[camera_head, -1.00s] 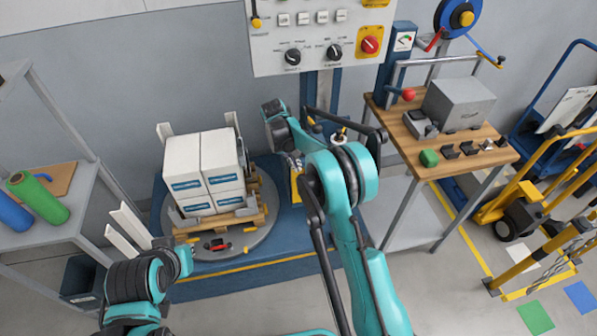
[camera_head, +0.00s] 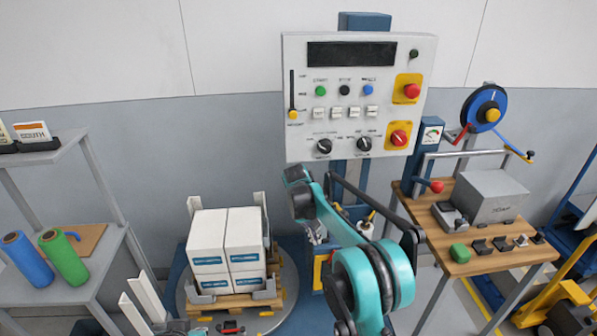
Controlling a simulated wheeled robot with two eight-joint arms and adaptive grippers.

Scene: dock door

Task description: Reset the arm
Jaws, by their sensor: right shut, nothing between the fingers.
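My right arm rises from the bottom, right of centre, with its teal elbow large in front. Its forearm reaches up and left to a dark wrist below the control panel. My right gripper (camera_head: 315,232) is small and partly hidden beside the forearm; it is shut and empty, just right of the stacked white boxes (camera_head: 228,243) and apart from them.
The control panel (camera_head: 330,92) stands behind the arm. The boxes sit on a wooden pallet (camera_head: 265,296) on a round turntable (camera_head: 291,280). A wooden-topped bench (camera_head: 440,232) is at right; a grey shelf (camera_head: 100,262) with green and blue rolls is at left.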

